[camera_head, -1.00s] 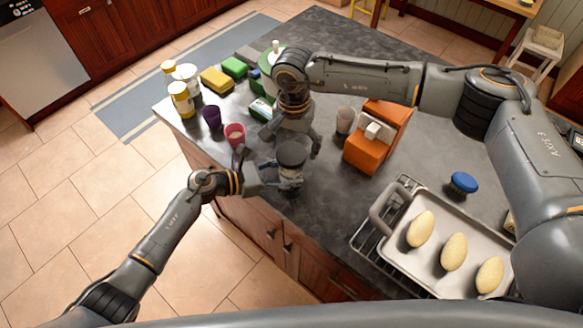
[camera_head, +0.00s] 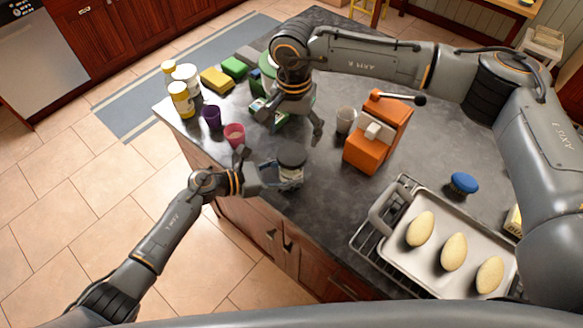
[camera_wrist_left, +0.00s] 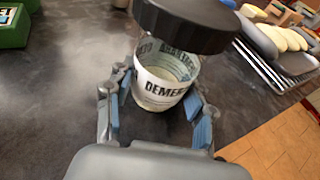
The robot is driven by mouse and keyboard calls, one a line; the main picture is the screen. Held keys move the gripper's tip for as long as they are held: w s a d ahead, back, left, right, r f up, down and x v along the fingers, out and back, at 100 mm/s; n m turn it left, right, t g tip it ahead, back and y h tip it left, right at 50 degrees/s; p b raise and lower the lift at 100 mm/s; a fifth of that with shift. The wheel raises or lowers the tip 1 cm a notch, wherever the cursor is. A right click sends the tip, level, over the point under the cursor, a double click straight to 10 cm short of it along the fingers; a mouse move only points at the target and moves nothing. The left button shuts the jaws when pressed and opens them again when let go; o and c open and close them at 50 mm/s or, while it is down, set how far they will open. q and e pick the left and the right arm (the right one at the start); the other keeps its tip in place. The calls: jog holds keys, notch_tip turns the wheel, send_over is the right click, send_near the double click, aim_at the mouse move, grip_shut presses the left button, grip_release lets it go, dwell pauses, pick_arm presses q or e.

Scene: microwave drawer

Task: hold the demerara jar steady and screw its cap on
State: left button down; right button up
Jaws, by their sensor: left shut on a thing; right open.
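The demerara jar (camera_head: 291,176) stands near the counter's front edge, with a dark cap (camera_head: 291,156) on its top. In the left wrist view, the lettered, pale jar (camera_wrist_left: 160,88) sits between the fingers, and the dark cap (camera_wrist_left: 186,22) covers its upper part. I cannot tell how tightly the cap sits. My left gripper (camera_head: 279,181) is shut on the jar, and its blue-padded fingers (camera_wrist_left: 162,112) are on both sides of the jar. My right gripper (camera_head: 292,122) is open and empty, beyond and above the cap, apart from it.
A pink cup (camera_head: 234,135), a purple cup (camera_head: 211,115) and several bottles are to the left. A tray (camera_head: 396,243) with oval loaves and a blue-topped brush (camera_head: 464,183) are at right.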

pick_arm(q)
jog(key=shift+c, duration=2.1)
grip_release()
jog(key=v, duration=1.2)
